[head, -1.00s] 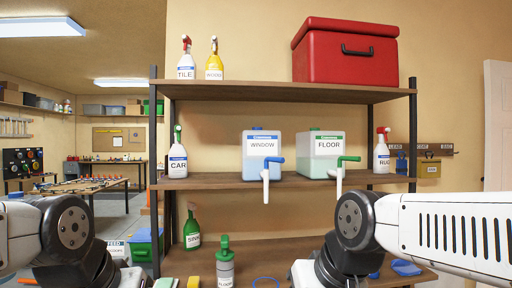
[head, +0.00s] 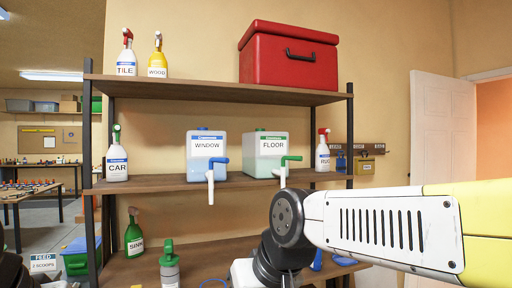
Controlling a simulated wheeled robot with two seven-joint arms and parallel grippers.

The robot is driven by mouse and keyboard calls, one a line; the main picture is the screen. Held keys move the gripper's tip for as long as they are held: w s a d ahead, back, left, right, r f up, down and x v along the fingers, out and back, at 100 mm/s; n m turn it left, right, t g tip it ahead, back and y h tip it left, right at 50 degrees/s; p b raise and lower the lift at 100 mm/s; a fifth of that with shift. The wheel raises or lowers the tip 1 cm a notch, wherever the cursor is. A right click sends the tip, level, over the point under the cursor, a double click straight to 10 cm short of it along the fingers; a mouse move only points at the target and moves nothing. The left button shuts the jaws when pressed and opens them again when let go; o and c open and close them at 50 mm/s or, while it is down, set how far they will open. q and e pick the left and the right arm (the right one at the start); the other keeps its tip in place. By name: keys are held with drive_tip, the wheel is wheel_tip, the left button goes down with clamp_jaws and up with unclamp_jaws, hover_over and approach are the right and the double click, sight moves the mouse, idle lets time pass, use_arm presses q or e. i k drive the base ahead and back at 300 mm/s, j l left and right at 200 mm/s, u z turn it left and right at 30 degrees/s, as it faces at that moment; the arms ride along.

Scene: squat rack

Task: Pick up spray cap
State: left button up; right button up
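The bottle's lower part is cut off by the frame edge. Other bottles with spray heads are the green SINK bottle (head: 134,239), CAR (head: 117,163), TILE (head: 126,64), WOOD (head: 158,64) and RUG (head: 323,158). I cannot tell whether a loose spray cap lies on the shelf. My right arm crosses the lower right, but its gripper fingers do not show. My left gripper is not in view.
WINDOW (head: 206,157) and FLOOR (head: 265,153) jugs with taps stand on the middle shelf (head: 235,182). A red toolbox (head: 291,63) sits on the top shelf. Small blue items (head: 343,261) lie at the lower right. A white door (head: 440,135) stands right of the rack.

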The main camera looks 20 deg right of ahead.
sight(169, 258)
drive_tip(key=i+j, duration=0.2)
drive_tip(key=j, duration=0.15)
drive_tip(key=i+j, duration=0.2)
drive_tip(key=j, duration=0.15)
drive_tip(key=i+j, duration=0.2)
drive_tip(key=j, duration=0.15)
drive_tip(key=z, duration=0.05)
